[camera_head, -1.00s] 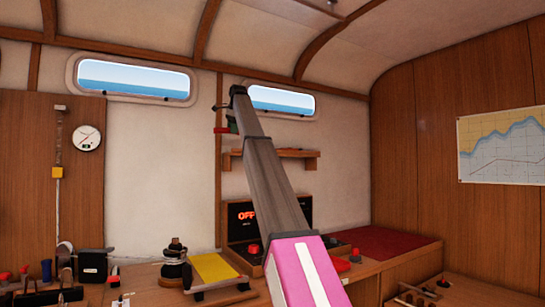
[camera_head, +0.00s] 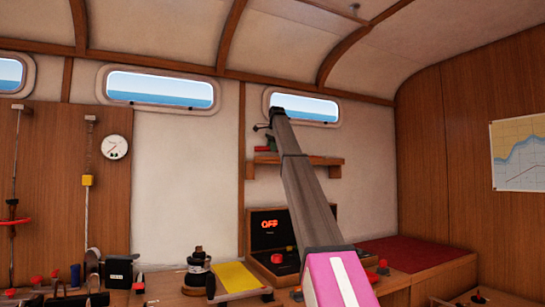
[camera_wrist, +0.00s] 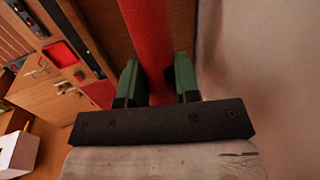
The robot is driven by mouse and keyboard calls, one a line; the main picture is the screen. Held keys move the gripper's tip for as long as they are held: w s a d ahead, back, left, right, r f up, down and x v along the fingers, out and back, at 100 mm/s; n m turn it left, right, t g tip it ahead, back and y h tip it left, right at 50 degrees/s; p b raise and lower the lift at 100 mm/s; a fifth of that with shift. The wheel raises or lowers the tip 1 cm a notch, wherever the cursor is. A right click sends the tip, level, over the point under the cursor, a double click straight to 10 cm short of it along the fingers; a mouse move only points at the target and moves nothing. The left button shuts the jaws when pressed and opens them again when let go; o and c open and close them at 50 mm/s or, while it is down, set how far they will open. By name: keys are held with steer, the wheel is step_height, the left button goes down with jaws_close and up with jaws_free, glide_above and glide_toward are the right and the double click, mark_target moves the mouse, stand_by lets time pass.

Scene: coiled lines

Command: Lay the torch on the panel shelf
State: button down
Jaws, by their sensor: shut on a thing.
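My gripper (camera_head: 272,143) is raised at the back wall, near the left end of the wooden shelf (camera_head: 328,161). In the wrist view, its two green fingers (camera_wrist: 158,84) are shut on the red torch (camera_wrist: 150,35), one on each side. The torch runs away from the fingers to the top of that view, and its far end is out of frame. In the head view, only a short red piece of the torch (camera_head: 262,149) shows left of the fingers. My arm hides part of the shelf. I cannot tell whether the torch touches the shelf.
Below the shelf stands a dark panel box (camera_head: 270,230) with a lit red "OFF". A gauge (camera_head: 115,147) hangs on the left wood panel. A pale wall is close on the right in the wrist view.

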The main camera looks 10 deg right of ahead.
steer(key=shift+d+f, duration=0.1)
steer(key=shift+f, duration=1.95)
steer(key=shift+f, duration=0.15)
steer(key=c, duration=1.1)
jaws_free()
steer(key=v, duration=1.2)
